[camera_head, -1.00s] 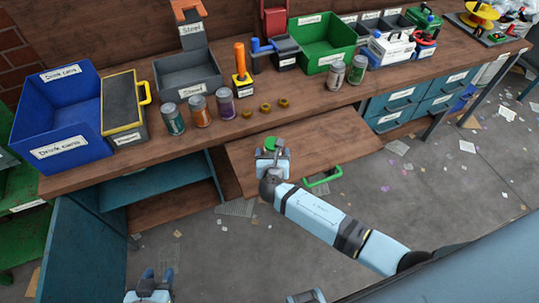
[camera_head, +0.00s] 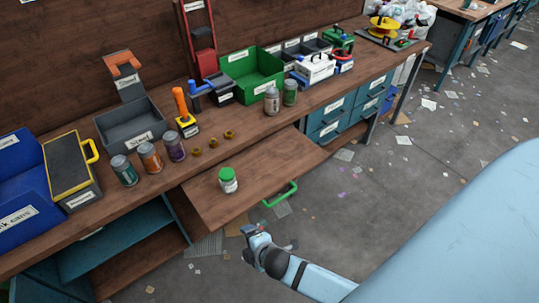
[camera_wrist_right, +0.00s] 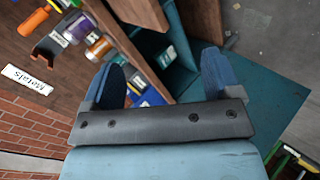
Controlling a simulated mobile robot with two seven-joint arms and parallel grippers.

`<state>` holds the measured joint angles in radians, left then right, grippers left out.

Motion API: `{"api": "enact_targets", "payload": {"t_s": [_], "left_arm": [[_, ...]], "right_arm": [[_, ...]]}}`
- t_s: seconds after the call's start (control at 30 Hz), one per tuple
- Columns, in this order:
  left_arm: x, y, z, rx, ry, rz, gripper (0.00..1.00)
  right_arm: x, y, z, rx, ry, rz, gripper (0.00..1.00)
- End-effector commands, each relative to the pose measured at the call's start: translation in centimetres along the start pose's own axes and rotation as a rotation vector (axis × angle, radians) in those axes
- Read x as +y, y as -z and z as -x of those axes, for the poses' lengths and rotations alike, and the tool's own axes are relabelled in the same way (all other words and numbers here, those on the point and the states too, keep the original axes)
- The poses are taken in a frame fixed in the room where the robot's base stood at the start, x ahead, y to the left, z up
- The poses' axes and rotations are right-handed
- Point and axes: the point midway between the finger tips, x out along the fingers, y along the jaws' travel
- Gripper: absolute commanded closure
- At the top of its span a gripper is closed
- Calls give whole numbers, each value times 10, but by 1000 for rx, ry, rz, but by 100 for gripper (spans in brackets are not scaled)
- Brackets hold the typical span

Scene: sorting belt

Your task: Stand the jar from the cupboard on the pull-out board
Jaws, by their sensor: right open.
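The jar (camera_head: 228,180), clear with a pale label and a green lid, stands upright on the pull-out board (camera_head: 270,160). Nothing holds it. My right gripper (camera_head: 268,238) is below and to the right of the jar in the head view, apart from it and off the front edge of the board. In the right wrist view its two blue fingers (camera_wrist_right: 163,75) are spread with nothing between them. My left gripper is not in view.
Three cans (camera_head: 150,157) and several brass nuts stand on the worktop (camera_head: 105,205) behind the board. A green handle (camera_head: 281,196) sticks out at the board's front. The teal cupboard (camera_head: 125,240) is at lower left. Most of the board is clear.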

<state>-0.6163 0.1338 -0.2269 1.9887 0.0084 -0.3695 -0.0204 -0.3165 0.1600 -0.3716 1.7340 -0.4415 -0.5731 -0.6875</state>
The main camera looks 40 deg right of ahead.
Motion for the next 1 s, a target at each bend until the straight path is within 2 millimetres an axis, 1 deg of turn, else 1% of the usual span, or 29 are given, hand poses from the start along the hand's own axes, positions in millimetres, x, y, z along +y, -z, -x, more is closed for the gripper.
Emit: {"api": "enact_targets", "payload": {"t_s": [0.03,0.1,0.2,0.3,0.43,0.93,0.97,1.0], "left_arm": [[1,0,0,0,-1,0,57],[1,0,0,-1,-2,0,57],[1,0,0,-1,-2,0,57],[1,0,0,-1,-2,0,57],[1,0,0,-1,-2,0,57],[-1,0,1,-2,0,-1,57],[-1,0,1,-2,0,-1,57],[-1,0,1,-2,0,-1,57]], "right_arm": [[-12,-1,24,43,20,-229,16],[-17,-2,52,98,38,-542,16],[-19,-5,83,151,58,-884,16],[-17,-8,102,181,70,-1093,16],[-16,-9,110,196,75,-1193,16],[-16,-9,109,194,76,-1192,16],[-16,-9,109,194,77,-1191,21],[-16,-9,109,194,76,-1191,30]]}}
